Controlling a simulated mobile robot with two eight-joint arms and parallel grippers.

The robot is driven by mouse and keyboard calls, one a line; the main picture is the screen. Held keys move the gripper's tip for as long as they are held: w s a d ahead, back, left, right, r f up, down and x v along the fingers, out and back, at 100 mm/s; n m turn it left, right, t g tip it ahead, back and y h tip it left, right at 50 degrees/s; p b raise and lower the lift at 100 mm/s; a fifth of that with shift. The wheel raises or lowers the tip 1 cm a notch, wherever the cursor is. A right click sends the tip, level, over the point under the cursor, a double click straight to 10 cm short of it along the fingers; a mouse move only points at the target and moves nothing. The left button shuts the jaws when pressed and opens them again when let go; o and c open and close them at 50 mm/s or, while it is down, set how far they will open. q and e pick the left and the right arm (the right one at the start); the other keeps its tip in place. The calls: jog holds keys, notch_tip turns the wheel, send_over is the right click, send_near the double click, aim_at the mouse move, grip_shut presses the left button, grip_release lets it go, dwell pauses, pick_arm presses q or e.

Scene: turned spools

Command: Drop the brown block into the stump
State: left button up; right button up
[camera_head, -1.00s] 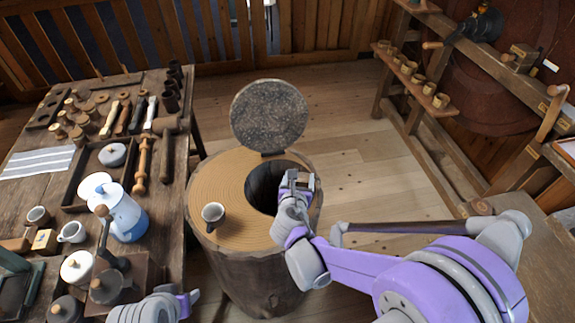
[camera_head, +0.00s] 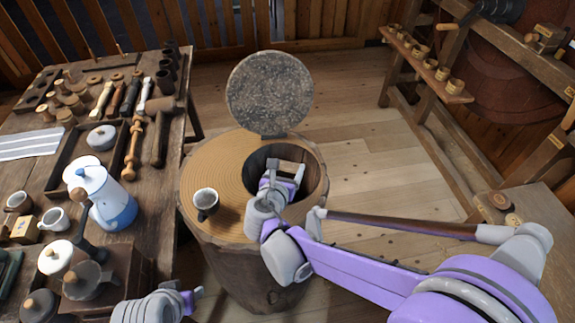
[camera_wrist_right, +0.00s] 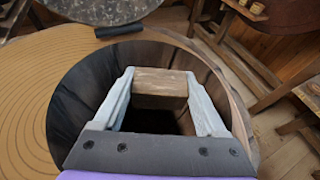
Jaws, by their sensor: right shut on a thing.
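The stump (camera_head: 225,245) stands upright on the floor, with a round dark opening in its top and a speckled grey lid (camera_head: 270,92) raised behind it. My right gripper (camera_head: 290,168) is over the opening, shut on the brown block (camera_wrist_right: 160,83). In the right wrist view the fingers (camera_wrist_right: 158,95) grip the block at both ends, with the stump's inner wall (camera_wrist_right: 85,90) around them and the dark hollow below. My left gripper (camera_head: 195,292) shows at the bottom of the head view; its fingers are too small to judge.
The crowded workbench (camera_head: 165,215) at left holds a blue-and-white pot (camera_head: 112,200), a grinder and turned wooden pieces. A shelf (camera_head: 450,90) with small cups is at right. Bare floor lies behind the stump.

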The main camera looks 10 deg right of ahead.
jog(key=o, duration=1.3)
jog(key=shift+c, duration=0.2)
notch_tip(320, 180, up, 4)
jog(key=p, duration=0.1)
send_over(300, 207)
jog(key=w+a, duration=0.2)
jog(key=a, duration=0.3)
jog(key=shift+a, duration=0.15)
jog(key=d+m, duration=0.1)
jog(key=s+d+m+g+p, duration=0.1)
jog(key=d+m, duration=0.1)
jog(key=s+d+m+g+p, duration=0.1)
jog(key=d+m, duration=0.1)
jog(key=shift+d, duration=0.15)
jog(key=s+d+r+m+g+y+p, duration=0.1)
jog(key=s+m, duration=0.5)
jog(key=m, duration=0.7)
jog(key=s+d+r+m+g+y+p, duration=0.1)
jog(key=s+d+m+g+y+p, duration=0.3)
jog(key=m, duration=0.9)
jog(key=s+d+p, duration=0.1)
jog(key=s+p, duration=0.1)
jog(key=s, duration=0.1)
jog(key=shift+s+d+y, duration=0.25)
jog(key=shift+d+y, duration=0.1)
jog(key=shift+y, duration=0.05)
